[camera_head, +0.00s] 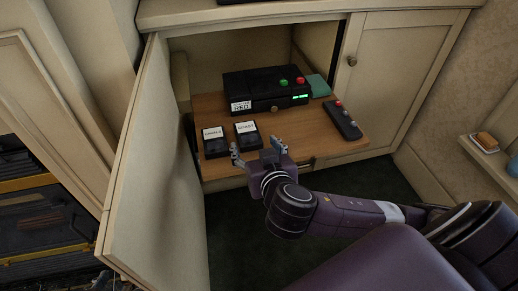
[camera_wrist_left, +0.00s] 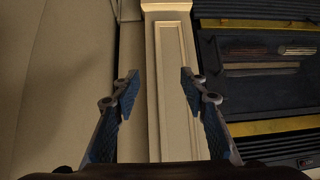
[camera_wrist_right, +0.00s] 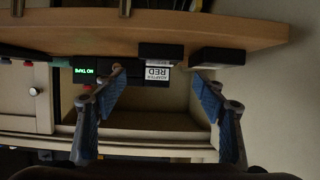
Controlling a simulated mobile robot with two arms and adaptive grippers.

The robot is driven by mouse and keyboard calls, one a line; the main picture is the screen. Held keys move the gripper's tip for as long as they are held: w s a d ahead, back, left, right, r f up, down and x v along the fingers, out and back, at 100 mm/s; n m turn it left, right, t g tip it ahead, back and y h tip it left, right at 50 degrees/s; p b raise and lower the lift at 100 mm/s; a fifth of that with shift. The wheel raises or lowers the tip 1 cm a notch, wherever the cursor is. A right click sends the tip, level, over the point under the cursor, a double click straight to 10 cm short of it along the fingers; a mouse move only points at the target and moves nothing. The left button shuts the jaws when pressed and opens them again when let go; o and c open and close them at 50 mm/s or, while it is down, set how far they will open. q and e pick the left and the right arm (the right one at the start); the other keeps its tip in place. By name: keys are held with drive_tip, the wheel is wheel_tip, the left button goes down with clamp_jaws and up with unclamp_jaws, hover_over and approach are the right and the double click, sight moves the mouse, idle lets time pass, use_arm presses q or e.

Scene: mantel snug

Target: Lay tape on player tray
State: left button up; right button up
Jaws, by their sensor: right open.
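Two black tapes with white labels lie side by side on the wooden pull-out board (camera_head: 307,142): a left tape (camera_head: 215,147) and a right tape (camera_head: 247,139), whose label seems to read COAST. Behind them stands the black player (camera_head: 250,84), with a white label ending in RED and a lit green display; in the right wrist view the display (camera_wrist_right: 84,71) seems to read NO TAPE. I cannot make out an extended player tray. My right gripper (camera_head: 257,152) is open and empty at the board's front edge, near the right tape. My left gripper (camera_wrist_left: 158,82) is open and empty.
A remote (camera_head: 342,120) lies at the board's right, and a green item (camera_head: 318,85) sits beside the player. An open cabinet door (camera_head: 155,185) stands left of the board. The left wrist view shows a panelled post (camera_wrist_left: 172,80) and dark shelving (camera_wrist_left: 265,95).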

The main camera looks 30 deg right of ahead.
use_arm(q)
drive_tip(key=s+a+f+g+p, duration=0.1)
drive_tip(key=s+f+g, duration=0.1)
drive_tip(key=s, duration=0.3)
drive_tip(key=s+a+f+g+y+p, duration=0.1)
drive_tip(key=s+a+f+g, duration=0.1)
drive_tip(key=s, duration=0.4)
drive_tip(key=shift+s+a+f+g, duration=0.15)
drive_tip(key=shift+s+a+g, duration=0.15)
drive_tip(key=shift+g, duration=0.5)
use_arm(e)
drive_tip(key=s+a+f+n+g+y, duration=0.1)
drive_tip(key=s+f+g, duration=0.3)
drive_tip(key=s+f, duration=0.4)
drive_tip(key=s+a+f+n+g+y, duration=0.2)
drive_tip(key=s+f+g, duration=0.3)
drive_tip(key=s, duration=0.8)
wheel_tip(320, 180, down, 3)
drive_tip(key=shift+s+a+f+n, duration=0.25)
drive_tip(key=shift+s+n, duration=0.15)
drive_tip(key=shift+n, duration=0.5)
drive_tip(key=shift+c, duration=0.3)
